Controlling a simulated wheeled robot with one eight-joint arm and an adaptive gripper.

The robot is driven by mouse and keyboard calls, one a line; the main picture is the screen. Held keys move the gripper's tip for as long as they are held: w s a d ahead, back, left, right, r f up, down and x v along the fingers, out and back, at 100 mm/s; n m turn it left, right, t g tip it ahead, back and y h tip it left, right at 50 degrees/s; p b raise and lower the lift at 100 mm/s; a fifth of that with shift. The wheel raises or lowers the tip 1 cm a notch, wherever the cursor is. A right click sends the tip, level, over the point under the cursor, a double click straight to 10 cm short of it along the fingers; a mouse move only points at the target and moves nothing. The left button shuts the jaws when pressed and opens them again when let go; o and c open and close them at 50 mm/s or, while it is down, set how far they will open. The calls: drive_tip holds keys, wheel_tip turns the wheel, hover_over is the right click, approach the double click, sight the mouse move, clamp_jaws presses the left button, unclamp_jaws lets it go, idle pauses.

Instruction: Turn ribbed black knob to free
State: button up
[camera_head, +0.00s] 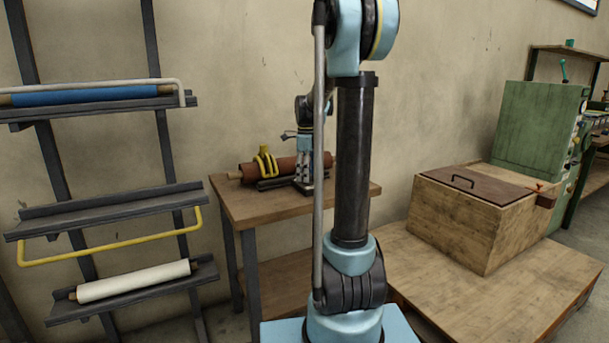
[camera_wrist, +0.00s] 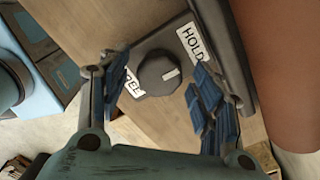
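In the wrist view the ribbed black knob (camera_wrist: 157,77) sits on a dark plate with a white HOLD label (camera_wrist: 190,43) at its upper right and a white FREE label (camera_wrist: 132,86) at its left, partly hidden by a finger. A white mark on the knob is on its right side, nearer the HOLD label. My gripper (camera_wrist: 160,84) is open, its blue-padded fingers on either side of the knob with gaps visible. In the head view my gripper (camera_head: 304,170) is over the small table; the knob cannot be made out there.
A reddish-brown roll (camera_head: 280,167) with a yellow clamp (camera_head: 265,160) lies on the small wooden table (camera_head: 262,208); the roll also fills the wrist view's right edge (camera_wrist: 285,70). A rack with a blue roll (camera_head: 85,95) and a white roll (camera_head: 133,281) stands left. A wooden box (camera_head: 470,215) stands right.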

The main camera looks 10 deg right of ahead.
drive_tip(key=c, duration=1)
drive_tip(key=shift+a, duration=0.1)
